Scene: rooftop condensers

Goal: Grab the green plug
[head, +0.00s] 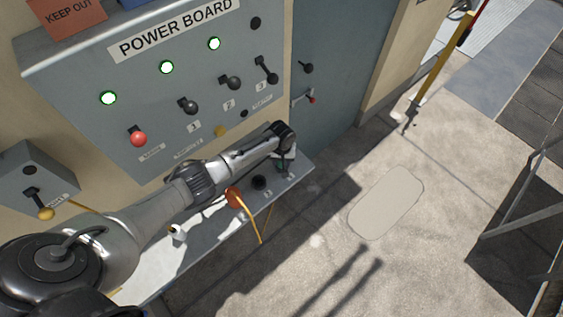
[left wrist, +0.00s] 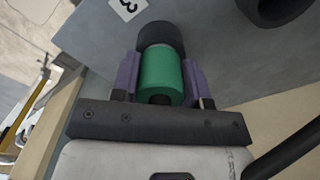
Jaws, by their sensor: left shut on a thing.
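The green plug (left wrist: 161,72) sits upright between the purple-padded fingers of my left gripper (left wrist: 160,85), which is shut on it. The plug's far end meets a black round socket (left wrist: 160,38) on the grey shelf, beside a printed number label (left wrist: 127,8). In the head view my left gripper (head: 284,160) is at the right end of the shelf (head: 215,232), and only a sliver of green shows below it. How deep the plug sits in the socket is hidden. My right gripper is not in view.
The power board (head: 150,85) rises behind the shelf with three lit green lamps and several levers. An orange plug (head: 234,197) with a yellow cable and a black socket (head: 260,183) are close to my left gripper. A white plug (head: 177,232) is further left. Open floor lies right.

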